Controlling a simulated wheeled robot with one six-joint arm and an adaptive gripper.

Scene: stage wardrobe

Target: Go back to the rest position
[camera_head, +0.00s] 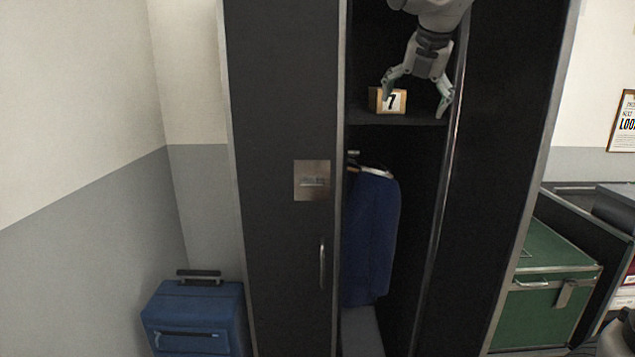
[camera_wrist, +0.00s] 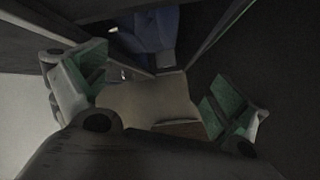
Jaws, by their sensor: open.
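My gripper (camera_head: 417,92) is open at the upper shelf of the open dark wardrobe (camera_head: 282,110). In the wrist view my gripper's two green-padded fingers (camera_wrist: 154,98) are spread apart. A tan surface (camera_wrist: 150,100), which looks like the block, shows between them, and I cannot tell whether either finger touches it.
A blue garment (camera_head: 370,240) hangs below the shelf. The wardrobe's side walls stand close around my arm. A blue suitcase (camera_head: 195,318) stands at the left, and a green trunk (camera_head: 545,290) is at the right. A framed poster (camera_head: 624,122) hangs on the right wall.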

